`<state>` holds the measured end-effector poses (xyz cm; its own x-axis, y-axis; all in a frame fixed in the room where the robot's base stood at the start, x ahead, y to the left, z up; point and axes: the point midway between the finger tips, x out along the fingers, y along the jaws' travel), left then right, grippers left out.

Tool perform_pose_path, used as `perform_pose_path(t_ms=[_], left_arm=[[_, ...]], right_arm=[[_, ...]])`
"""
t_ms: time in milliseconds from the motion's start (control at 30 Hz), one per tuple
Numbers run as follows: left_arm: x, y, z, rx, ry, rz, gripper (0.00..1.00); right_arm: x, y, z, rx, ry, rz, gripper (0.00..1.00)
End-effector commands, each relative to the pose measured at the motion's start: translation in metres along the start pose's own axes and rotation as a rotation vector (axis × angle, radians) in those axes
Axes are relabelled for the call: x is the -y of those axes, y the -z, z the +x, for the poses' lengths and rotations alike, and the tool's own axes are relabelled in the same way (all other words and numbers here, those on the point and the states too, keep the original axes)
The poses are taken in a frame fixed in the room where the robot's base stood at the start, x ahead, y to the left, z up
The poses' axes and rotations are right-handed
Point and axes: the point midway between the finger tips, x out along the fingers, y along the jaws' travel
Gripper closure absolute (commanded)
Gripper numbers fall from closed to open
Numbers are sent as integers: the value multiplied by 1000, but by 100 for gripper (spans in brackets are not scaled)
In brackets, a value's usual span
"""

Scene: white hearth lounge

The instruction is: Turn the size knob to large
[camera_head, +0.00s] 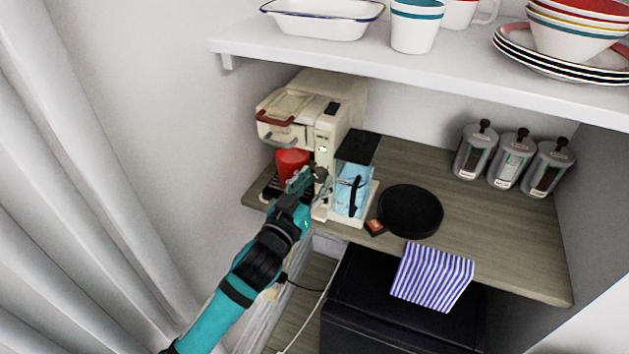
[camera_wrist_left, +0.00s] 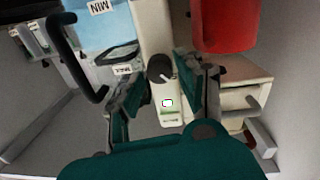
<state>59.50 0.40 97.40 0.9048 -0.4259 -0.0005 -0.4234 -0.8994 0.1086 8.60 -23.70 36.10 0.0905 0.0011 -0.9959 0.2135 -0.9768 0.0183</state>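The cream coffee machine (camera_head: 328,130) stands on the wooden counter. Its dark round size knob (camera_wrist_left: 160,68) has a pale pointer line and sits on the front panel. In the head view the knob (camera_head: 320,173) is partly covered by my left gripper (camera_head: 308,181). In the left wrist view my left gripper (camera_wrist_left: 166,88) is open, with one finger on each side of the knob. Gaps show between the fingers and the knob, and I see no clear contact. A small green-lit display (camera_wrist_left: 168,103) is on the same panel. My right gripper is not in view.
A red cup (camera_head: 292,163) stands under the machine's spout, close to the gripper. A blue water tank (camera_head: 351,185) is on the other side. A black round plate (camera_head: 410,210), a striped cloth (camera_head: 432,276) and several jars are right. A shelf (camera_head: 440,65) hangs above.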

Motion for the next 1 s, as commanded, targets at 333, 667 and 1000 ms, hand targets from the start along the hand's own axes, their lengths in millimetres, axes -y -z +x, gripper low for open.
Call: perform_pose_path(t_ms=[333, 667, 1000], left_arm=[[0, 0, 2, 0, 0, 0, 69], [0, 0, 2, 0, 0, 0, 100], [0, 2, 2, 4, 1, 84, 100]], right_arm=[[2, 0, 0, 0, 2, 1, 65], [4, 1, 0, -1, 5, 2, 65], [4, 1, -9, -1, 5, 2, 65]])
